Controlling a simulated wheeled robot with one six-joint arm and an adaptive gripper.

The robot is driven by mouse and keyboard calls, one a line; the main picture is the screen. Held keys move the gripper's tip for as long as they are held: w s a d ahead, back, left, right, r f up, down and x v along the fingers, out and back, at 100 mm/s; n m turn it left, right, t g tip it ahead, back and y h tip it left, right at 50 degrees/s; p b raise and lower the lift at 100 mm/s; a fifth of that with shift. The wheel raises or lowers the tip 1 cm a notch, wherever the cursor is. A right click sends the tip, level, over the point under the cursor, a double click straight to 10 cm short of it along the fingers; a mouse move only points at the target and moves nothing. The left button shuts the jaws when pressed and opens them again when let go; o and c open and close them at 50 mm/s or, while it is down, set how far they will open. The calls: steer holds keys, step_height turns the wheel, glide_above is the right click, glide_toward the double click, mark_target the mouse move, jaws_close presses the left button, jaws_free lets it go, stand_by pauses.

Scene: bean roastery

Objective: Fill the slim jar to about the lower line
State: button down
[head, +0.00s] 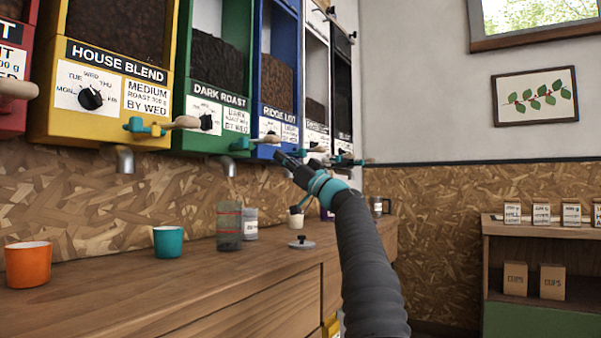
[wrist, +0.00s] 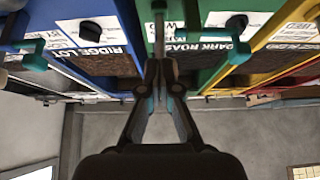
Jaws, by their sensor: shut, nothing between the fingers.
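A clear, slim jar (head: 229,230) with reddish lines on its side stands upright on the wooden counter, below the spout (head: 229,168) of the green DARK ROAST dispenser (head: 208,95). I cannot make out any beans in it. The dispenser's lever has a teal hub and a pale wooden handle (head: 269,138). My gripper (head: 279,155) is raised above the counter, close below the handle's end; contact cannot be told. In the wrist view my gripper (wrist: 159,68) has its fingertips together and empty, in front of the green dispenser (wrist: 187,52).
An orange cup (head: 27,265) and a teal cup (head: 168,242) stand left of the jar. A grey labelled container (head: 250,224) is close behind it, and a dark knobbed lid (head: 301,243) lies to its right. The blue RIDGE LOT dispenser (head: 278,75) adjoins the green one.

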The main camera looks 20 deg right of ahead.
steer(key=v, duration=1.1)
steer(key=shift+s+f, duration=0.15)
steer(key=shift+f, duration=0.05)
steer(key=shift+d, duration=0.1)
stand_by(0.5)
